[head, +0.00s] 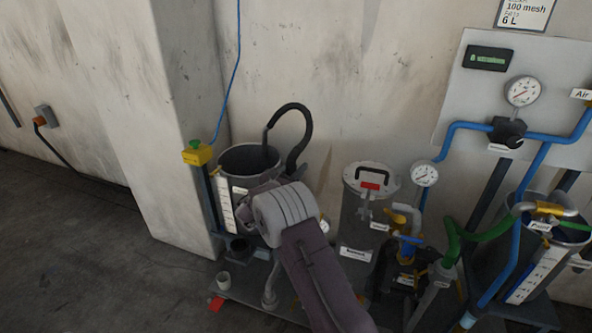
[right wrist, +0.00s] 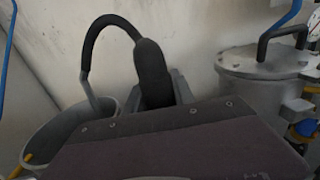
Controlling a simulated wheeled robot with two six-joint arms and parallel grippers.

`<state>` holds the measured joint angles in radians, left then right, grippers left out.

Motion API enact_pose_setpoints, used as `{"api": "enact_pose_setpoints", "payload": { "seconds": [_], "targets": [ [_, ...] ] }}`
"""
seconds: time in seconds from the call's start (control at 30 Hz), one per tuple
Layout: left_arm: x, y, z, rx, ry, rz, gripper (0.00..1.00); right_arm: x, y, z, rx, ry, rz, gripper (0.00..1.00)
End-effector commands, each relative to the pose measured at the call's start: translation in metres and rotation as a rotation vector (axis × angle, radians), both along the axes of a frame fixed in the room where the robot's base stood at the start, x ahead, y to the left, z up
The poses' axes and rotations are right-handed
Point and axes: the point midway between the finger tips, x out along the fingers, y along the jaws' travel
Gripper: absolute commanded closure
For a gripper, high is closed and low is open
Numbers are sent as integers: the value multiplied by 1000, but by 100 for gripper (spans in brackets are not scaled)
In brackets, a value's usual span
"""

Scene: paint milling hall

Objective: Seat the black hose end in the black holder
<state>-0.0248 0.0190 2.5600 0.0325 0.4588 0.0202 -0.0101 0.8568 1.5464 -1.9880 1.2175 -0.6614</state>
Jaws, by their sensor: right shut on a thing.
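The black hose (head: 304,135) arches up out of the grey bucket (head: 222,160) and down behind my right wrist. My right gripper (right wrist: 160,90) is shut on the thick black hose end (right wrist: 152,72), which stands roughly upright in the right wrist view. Its lower tip is hidden by my gripper and wrist. In the head view my right gripper is beside the bucket's right side, mostly hidden by my wrist. A short, dark, round cup (head: 239,246), which looks like the black holder, stands low in front of the bucket, left of and below my wrist. My left gripper is not in view.
A white cup (head: 223,280) and a red tag (head: 216,303) are near the base plate's left edge.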

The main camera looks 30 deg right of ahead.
Motion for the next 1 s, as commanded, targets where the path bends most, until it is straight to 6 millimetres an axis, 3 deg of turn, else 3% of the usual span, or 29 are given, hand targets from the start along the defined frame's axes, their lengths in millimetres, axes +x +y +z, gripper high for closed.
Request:
{"api": "enact_pose_setpoints", "payload": {
  "seconds": [0.63, 1.0],
  "targets": [
    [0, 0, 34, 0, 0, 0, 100, 0, 0, 50, -2, -5, 0, 100],
    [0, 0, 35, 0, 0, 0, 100, 0, 1, 51, -2, -2, 1, 100]
  ]
}}
